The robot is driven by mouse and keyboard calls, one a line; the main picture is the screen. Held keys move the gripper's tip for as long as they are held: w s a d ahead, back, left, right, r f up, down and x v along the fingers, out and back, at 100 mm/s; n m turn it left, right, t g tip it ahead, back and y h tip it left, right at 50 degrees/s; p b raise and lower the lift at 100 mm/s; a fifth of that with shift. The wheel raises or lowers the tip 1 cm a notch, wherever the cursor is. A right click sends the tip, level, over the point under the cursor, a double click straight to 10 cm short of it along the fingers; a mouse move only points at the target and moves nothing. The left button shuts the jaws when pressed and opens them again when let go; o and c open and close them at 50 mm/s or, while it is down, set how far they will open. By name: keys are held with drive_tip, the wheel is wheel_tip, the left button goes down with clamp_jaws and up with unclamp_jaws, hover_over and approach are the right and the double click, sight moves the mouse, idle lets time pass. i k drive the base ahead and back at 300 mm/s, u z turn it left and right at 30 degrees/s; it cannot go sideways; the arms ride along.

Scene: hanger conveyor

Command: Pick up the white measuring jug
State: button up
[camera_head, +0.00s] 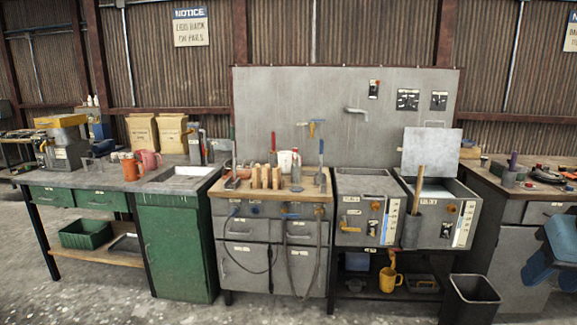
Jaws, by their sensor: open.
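A small white vessel (286,161), which looks like the white measuring jug, stands on the wooden top (258,192) of the middle grey cabinet. It is towards the back, behind upright wooden blocks (265,176) that seem to hide part of it. Its handle and markings are too small to make out. My gripper is not in view.
A red-handled tool (273,146) and a blue-handled tool (321,160) stand upright near the white vessel. A pink jug (150,160) and orange mug (130,169) stand on the left bench. A yellow jug (389,279) is low down. Open floor lies in front.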

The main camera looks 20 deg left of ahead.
sight(285, 157)
drive_tip(key=u, duration=0.45)
drive_tip(key=i, duration=0.95)
drive_tip(key=u, duration=0.95)
drive_tip(key=i, duration=2.5)
drive_tip(key=z, duration=0.45)
